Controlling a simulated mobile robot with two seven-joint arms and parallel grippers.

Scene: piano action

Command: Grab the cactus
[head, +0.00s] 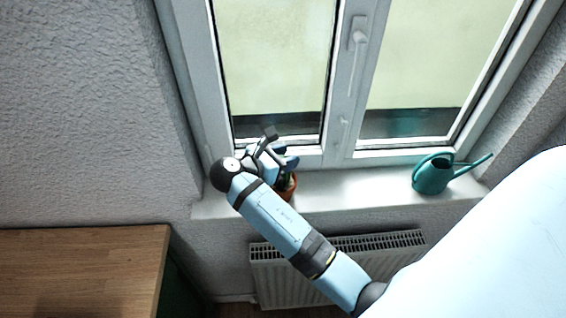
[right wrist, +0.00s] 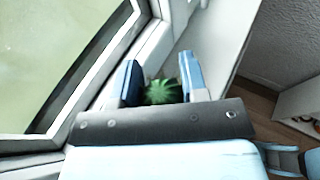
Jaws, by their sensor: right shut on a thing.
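The cactus (right wrist: 162,91) is green and ribbed and shows in the right wrist view between the two blue fingers. In the head view its terracotta pot (head: 287,187) stands on the windowsill, partly hidden behind my right arm. My right gripper (head: 284,160) is at the cactus, over the sill. In the right wrist view the fingers of this gripper (right wrist: 160,80) stand on either side of the cactus, shut on it. The lower part of the cactus and the pot are hidden in that view. My left gripper is in neither view.
A teal watering can (head: 432,175) stands on the right part of the windowsill (head: 350,187). The window frame (head: 338,100) rises close behind the gripper. A radiator (head: 340,265) is below the sill, and a wooden tabletop (head: 80,265) is at the lower left.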

